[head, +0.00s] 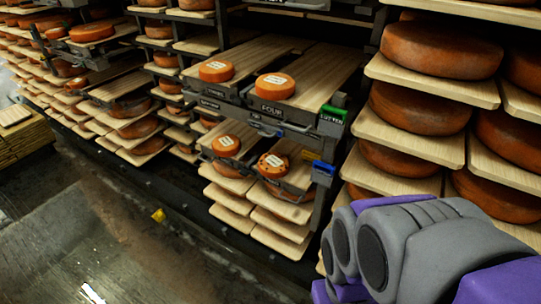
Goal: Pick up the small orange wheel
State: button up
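Several small orange wheels with white labels sit on the pull-out rack in the middle of the head view. One small orange wheel (216,71) is on the upper left board, and another (275,87) is on the upper right board, near its front edge. Below them, one wheel (226,146) is on the lower left board and one with dark spots (273,165) is on the lower right board. I cannot tell which one the task means. Grey and purple links of my own arm fill the bottom right corner. My gripper is not in view.
Large brown-orange wheels (441,50) fill the wooden shelves at right, close to my arm. More loaded shelves stand at left. The rack front has dark metal rails, a green tag (332,115) and a blue tag (323,167). The dark floor (150,240) in front is mostly clear.

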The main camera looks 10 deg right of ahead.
aim_at(272, 165)
jog(key=i+j, duration=0.1)
jog(key=j, duration=0.25)
jog(key=i+j, duration=0.1)
jog(key=j, duration=0.25)
jog(key=i+j+z, duration=0.1)
jog(key=j+z, duration=0.85)
jog(key=z, duration=0.8)
